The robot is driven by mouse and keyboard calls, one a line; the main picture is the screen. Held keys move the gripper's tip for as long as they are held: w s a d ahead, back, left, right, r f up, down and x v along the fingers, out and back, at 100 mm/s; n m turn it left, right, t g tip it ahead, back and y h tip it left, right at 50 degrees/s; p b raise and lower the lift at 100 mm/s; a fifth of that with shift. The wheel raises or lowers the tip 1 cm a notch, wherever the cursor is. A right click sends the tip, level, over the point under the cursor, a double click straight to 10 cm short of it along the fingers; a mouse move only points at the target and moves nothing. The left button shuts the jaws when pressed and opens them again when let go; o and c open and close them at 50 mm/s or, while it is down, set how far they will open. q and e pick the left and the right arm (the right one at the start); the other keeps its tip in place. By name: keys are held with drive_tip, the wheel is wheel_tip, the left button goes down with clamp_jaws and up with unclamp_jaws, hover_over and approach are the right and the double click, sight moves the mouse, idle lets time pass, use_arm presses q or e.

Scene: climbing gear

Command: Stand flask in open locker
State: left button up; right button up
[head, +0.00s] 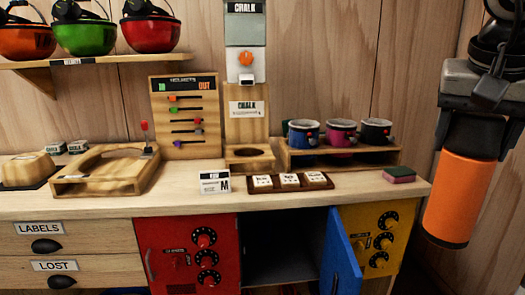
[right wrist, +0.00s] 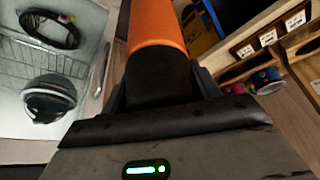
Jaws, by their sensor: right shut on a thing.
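The orange flask (head: 460,198) with a black upper part hangs upright, slightly tilted, at the right of the head view. My right gripper (head: 478,128) is shut on its black part, and the flask is in the air right of the counter. The flask also shows in the right wrist view (right wrist: 156,25), running away from the jaws. The open locker (head: 278,250) is under the counter, with a dark, empty-looking interior partly cut off below. Its blue door (head: 341,255) is swung outward on the right. My left gripper is out of view.
A red locker (head: 188,255) and a yellow locker (head: 384,235) flank the opening, both shut. On the counter (head: 345,190) are mugs in a rack (head: 345,157), a sponge (head: 399,174) and small labelled blocks (head: 290,181). Helmets sit on a shelf at upper left.

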sight(447, 165)
drive_tip(key=shift+n, duration=0.3)
drive_tip(key=f, duration=0.1)
drive_tip(key=w+f, duration=0.1)
drive_tip(key=f, duration=0.1)
drive_tip(key=w+a+f, duration=0.1)
drive_tip(key=f, duration=0.1)
drive_tip(key=s+a+f+n+y, duration=0.1)
drive_tip(key=s+a+f+n, duration=0.1)
drive_tip(key=f, duration=0.6)
drive_tip(key=s+a+f+n, duration=0.2)
drive_tip(key=a+f, duration=0.3)
drive_tip(key=f, duration=0.3)
drive_tip(key=s+a+f+n+y, duration=0.1)
drive_tip(key=a+f, duration=0.3)
drive_tip(key=f, duration=0.4)
drive_tip(key=shift+s+n+t+y, duration=0.3)
drive_tip(key=shift+s+n+t, duration=0.15)
drive_tip(key=shift+n, duration=0.15)
drive_tip(key=shift+r, duration=0.1)
